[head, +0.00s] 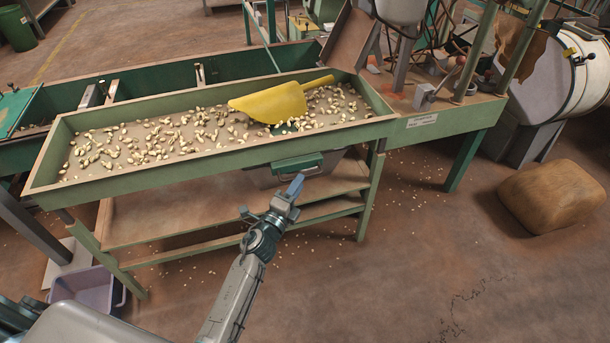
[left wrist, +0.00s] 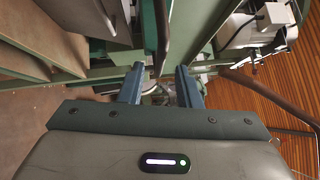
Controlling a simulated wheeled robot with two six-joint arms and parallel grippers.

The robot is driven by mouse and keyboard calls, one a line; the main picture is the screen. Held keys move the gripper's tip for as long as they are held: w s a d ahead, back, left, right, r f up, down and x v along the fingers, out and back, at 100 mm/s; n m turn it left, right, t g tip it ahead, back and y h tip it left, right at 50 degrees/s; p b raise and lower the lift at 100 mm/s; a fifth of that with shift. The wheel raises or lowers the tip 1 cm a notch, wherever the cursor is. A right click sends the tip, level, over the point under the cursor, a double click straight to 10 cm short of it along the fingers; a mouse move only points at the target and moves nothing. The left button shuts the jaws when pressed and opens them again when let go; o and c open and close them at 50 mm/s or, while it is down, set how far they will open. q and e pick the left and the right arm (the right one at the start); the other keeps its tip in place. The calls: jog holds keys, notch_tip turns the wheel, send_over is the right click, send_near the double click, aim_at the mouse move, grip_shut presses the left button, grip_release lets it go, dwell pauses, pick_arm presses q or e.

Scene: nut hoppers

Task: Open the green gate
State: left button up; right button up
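The green gate (head: 297,165) is on the front side of the nut table, below its rim, with a bar-like green handle. It looks shut, but part of it is hard to make out. My left gripper (head: 294,187) is just below and in front of the gate's handle. In the left wrist view its two blue fingers (left wrist: 160,86) stand apart with nothing gripped. A dark green bar (left wrist: 161,35), apparently the gate's handle, lies beyond the gap between the fingertips. I cannot tell from the head view whether the fingers touch the handle. My right gripper is not in view.
The green-sided tray table (head: 230,157) holds scattered nuts and a yellow scoop (head: 280,102). Wooden shelves (head: 180,215) are below it. A lilac bin (head: 88,289) is at the lower left. A brown sack-like block (head: 551,196) lies on the floor at right. Floor in front is mostly clear.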

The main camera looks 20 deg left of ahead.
pick_arm(q)
jog(key=shift+x, duration=2.1)
grip_shut()
